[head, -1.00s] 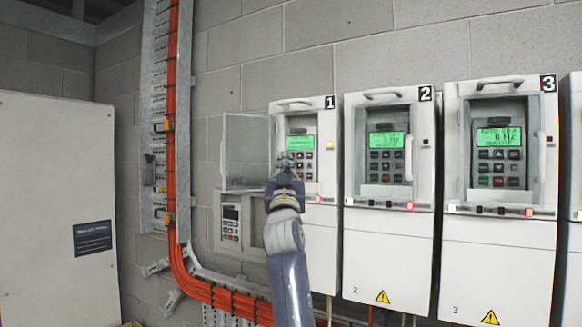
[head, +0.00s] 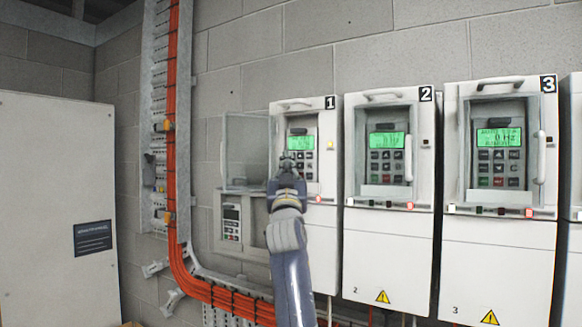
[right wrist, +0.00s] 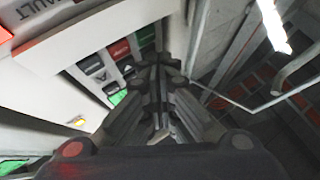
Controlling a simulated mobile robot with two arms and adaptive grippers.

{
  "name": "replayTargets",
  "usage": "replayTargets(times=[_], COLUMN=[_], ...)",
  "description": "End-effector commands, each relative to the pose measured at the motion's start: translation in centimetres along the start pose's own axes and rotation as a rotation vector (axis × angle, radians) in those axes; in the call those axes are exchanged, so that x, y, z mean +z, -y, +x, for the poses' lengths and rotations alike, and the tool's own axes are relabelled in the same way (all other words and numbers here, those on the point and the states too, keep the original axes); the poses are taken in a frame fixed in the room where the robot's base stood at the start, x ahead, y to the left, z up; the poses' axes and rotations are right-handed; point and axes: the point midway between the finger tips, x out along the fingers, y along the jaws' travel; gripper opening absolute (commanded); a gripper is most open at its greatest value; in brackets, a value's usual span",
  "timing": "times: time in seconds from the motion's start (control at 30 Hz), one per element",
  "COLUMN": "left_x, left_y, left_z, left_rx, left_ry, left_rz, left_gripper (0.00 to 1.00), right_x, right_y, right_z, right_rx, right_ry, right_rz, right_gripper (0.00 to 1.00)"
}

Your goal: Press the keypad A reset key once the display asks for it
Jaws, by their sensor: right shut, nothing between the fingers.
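Three numbered white drive cabinets hang on the wall. Cabinet 1 (head: 308,235) has its clear door (head: 245,152) swung open to the left. Its keypad has a lit green display (head: 301,142) with text too small to read. No label A can be read. My right gripper (head: 288,160) is shut and empty, in front of the keypad's left part, hiding some keys. In the right wrist view the shut fingertips (right wrist: 158,72) are close to a red key (right wrist: 119,49) and grey keys; contact cannot be told. My left gripper is not in view.
Cabinet 2 (head: 388,255) and cabinet 3 (head: 497,265) stand to the right, with lit green displays and closed-looking fronts with handles. A small keypad (head: 231,222) sits below the open door. Orange cables (head: 172,120) run down the left.

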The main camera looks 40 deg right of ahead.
Motion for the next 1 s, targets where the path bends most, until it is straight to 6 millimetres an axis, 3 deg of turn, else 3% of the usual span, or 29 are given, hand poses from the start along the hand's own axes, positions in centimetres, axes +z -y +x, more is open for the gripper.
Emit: replayTargets(times=[1.0], left_x=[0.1], left_y=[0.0], left_z=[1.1], left_rx=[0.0], left_ry=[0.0], left_rz=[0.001], left_gripper=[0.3], right_x=[-1.3], right_y=[1.5], right_z=[-2.2], right_rx=[-0.001], right_ry=[-0.001], right_rz=[0.002], right_gripper=[0.0])
